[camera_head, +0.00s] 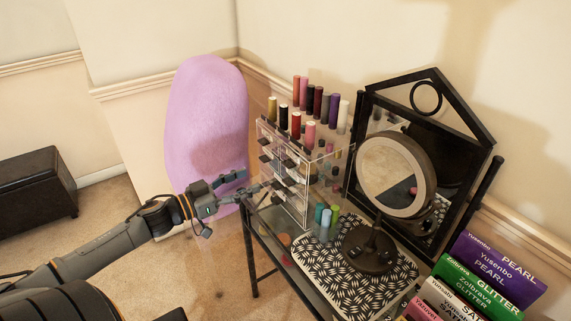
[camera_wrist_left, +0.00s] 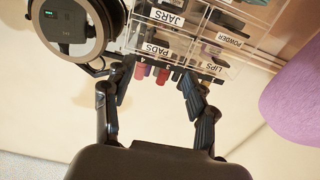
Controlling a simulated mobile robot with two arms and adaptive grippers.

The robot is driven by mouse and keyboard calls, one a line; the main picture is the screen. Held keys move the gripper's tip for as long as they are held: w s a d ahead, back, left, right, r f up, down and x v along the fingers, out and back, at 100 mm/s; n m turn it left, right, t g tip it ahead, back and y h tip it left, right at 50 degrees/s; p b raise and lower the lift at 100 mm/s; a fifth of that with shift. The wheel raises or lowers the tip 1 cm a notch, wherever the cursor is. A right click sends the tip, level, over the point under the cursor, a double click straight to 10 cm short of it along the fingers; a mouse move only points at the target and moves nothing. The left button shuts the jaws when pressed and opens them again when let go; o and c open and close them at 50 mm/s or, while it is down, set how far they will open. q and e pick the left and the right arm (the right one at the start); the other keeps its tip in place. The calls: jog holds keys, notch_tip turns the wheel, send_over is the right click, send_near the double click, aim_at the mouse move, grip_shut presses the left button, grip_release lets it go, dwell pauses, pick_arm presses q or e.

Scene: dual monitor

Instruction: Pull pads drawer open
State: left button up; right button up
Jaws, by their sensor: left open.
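The clear acrylic organizer (camera_head: 307,222) stands on the left part of the glass table, with several small drawers with dark handles. The upside-down left wrist view shows its labels. The pads drawer, with its PADS label (camera_wrist_left: 156,50), is beside the JARS label (camera_wrist_left: 167,17). No drawer visibly sticks out far, but small gaps cannot be judged. My left gripper (camera_head: 251,184) is at the organizer's drawer side. In the left wrist view, its fingers (camera_wrist_left: 156,72) are apart on either side of the pads drawer front, with nothing held. Contact with the handle is unclear. My right gripper is not in view.
Bottles (camera_head: 308,100) stand on top of the organizer. A round mirror (camera_head: 370,243) stands on a patterned mat (camera_head: 317,263) to the right. A pink rounded seat back (camera_head: 205,110) rises behind my left gripper.

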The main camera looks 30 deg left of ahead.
aim_at(285, 165)
pick_arm(q)
jog(key=x, duration=0.8)
jog(key=shift+w+r, duration=0.1)
jog(key=x, duration=0.3)
jog(key=shift+p, duration=0.4)
jog(key=shift+w+d, duration=0.25)
jog(key=shift+w, duration=0.15)
grip_shut()
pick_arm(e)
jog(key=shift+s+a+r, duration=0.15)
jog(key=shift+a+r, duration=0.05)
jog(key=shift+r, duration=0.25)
